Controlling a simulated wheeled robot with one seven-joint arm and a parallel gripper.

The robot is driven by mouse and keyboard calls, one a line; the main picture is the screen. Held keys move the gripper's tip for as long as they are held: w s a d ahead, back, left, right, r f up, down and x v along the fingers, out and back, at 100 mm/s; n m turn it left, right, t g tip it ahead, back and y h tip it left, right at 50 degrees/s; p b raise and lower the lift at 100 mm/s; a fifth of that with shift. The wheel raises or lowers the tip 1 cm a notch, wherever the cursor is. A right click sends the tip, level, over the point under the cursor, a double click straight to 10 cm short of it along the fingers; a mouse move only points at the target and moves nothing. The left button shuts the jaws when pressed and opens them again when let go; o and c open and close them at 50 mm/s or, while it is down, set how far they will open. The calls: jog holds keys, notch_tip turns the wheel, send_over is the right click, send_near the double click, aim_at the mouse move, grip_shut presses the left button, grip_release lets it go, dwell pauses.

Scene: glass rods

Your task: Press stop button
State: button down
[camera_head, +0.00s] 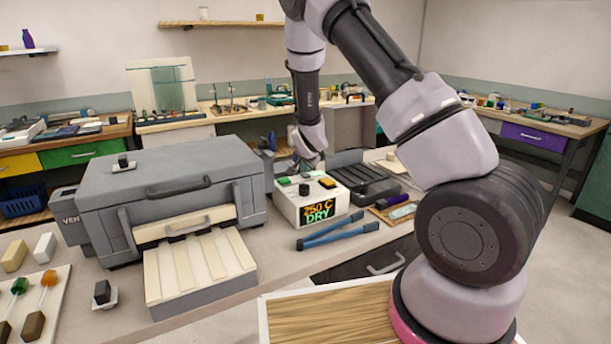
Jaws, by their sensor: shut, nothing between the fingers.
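The white control box (291,212) stands on the bench right of the grey kiln, and its lit display (318,211) reads "250 C DRY". Its top carries a green button (284,181), a dark knob (304,189) and an orange button (328,183). No label marks which one is the stop button. My gripper (308,165) points down over the back of the control box, close to its top. Its fingers are shut and look empty. Whether the tips touch the box cannot be told; they are small and partly blend with the things behind.
The grey kiln (160,190) with a slatted shelf (200,265) fills the left of the bench. Blue-handled tongs (337,235) lie in front of the control box. A black case (370,185) stands right of it. A tray of coloured rods (398,209) lies near the bench edge.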

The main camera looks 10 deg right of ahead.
aim_at(305, 175)
jog(key=shift+f, duration=0.5)
dwell(0.7)
jog(key=shift+r, duration=0.9)
jog(key=shift+r, duration=0.1)
jog(key=shift+r, duration=2.45)
